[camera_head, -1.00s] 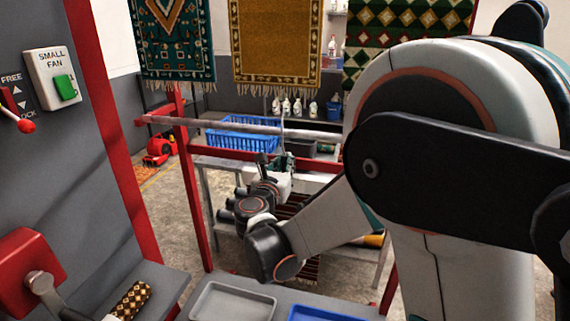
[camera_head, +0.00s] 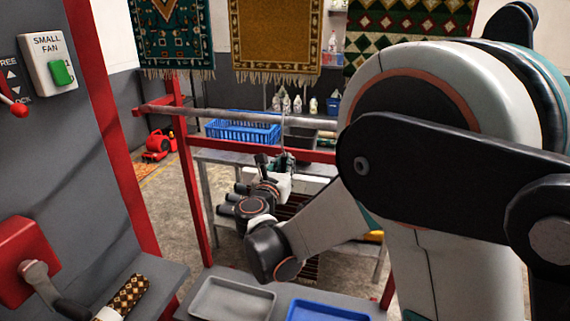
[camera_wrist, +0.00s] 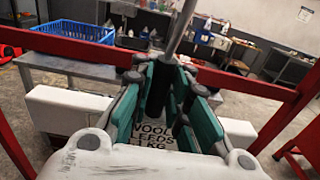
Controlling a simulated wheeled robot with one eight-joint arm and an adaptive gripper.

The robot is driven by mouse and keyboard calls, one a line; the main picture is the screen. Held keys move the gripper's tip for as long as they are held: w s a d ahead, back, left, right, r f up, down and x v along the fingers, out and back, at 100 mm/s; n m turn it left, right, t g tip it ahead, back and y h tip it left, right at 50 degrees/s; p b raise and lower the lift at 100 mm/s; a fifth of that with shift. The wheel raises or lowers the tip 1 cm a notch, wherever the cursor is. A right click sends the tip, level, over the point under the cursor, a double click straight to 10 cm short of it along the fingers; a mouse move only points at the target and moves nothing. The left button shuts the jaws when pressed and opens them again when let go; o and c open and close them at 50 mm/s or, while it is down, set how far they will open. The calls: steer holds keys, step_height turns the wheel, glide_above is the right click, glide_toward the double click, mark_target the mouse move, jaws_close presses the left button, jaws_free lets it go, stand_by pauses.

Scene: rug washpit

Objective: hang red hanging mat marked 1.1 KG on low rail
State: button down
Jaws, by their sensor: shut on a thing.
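The low rail (camera_head: 235,116) is a grey metal bar running across a red frame. My gripper (camera_head: 285,162) is below and in front of it in the head view. In the wrist view my gripper (camera_wrist: 178,98) has its teal-padded fingers shut on a dark grip part of the hanging mat, with a thin metal stem (camera_wrist: 181,30) rising above it. The dark red striped mat (camera_head: 296,207) hangs below, mostly behind my arm. Whether the hook touches the rail cannot be told.
A red crossbar (camera_head: 225,152) runs under the rail between red posts (camera_head: 190,170). Behind stand a grey table and a blue basket (camera_head: 243,128). A grey tray (camera_head: 232,300) and a blue tray (camera_head: 330,311) lie in front. Three patterned rugs hang at the back.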

steer(key=shift+f, duration=0.2)
steer(key=c, duration=1.5)
jaws_free()
